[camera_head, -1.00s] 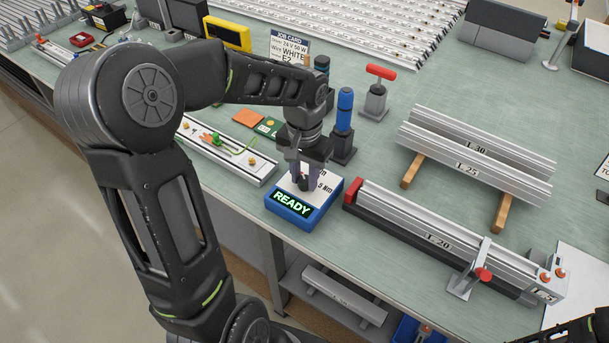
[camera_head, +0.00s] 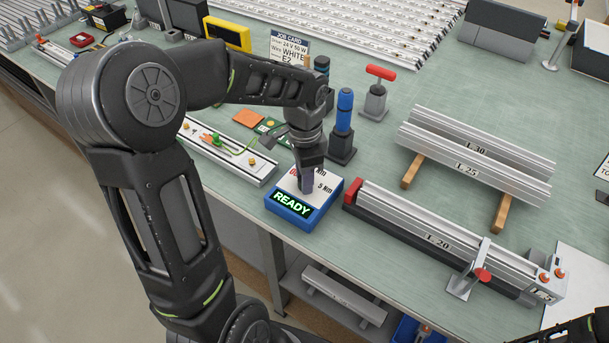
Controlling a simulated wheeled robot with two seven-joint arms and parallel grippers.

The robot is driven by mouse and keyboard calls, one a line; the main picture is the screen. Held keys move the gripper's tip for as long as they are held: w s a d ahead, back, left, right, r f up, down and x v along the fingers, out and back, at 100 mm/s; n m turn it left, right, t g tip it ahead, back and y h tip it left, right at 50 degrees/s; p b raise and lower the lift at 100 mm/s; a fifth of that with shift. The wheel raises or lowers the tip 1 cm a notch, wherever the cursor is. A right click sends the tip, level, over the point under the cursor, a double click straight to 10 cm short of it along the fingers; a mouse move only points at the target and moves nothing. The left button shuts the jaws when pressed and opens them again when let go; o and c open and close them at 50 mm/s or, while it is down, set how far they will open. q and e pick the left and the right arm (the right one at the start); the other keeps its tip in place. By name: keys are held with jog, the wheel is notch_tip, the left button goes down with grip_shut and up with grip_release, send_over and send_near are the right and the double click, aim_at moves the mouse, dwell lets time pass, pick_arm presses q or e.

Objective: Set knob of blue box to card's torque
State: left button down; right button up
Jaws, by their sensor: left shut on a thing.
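The blue box (camera_head: 318,216) sits at the near edge of the bench, with a white top and a green lit READY display (camera_head: 291,203). A "5 Nm" mark shows on the right of its top; other marks are partly covered. My left gripper (camera_head: 306,186) points down over the middle of the box and is shut on the knob, which its fingers hide. The knob's pointer cannot be seen. My right gripper is not in view.
A blue-handled tool (camera_head: 344,112) stands in a dark holder just behind the box. A red-handled tool (camera_head: 379,85) is farther back. A rail fixture (camera_head: 430,235) lies close to the right. A rail with a green part (camera_head: 225,150) lies to the left.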

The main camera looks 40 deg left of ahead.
pick_arm(q)
jog(key=shift+m, duration=0.5)
jog(key=c, duration=1.1)
grip_release()
jog(key=shift+r, duration=0.1)
notch_tip(320, 180, up, 8)
jog(key=shift+f+b, duration=0.15)
jog(key=shift+b, duration=0.25)
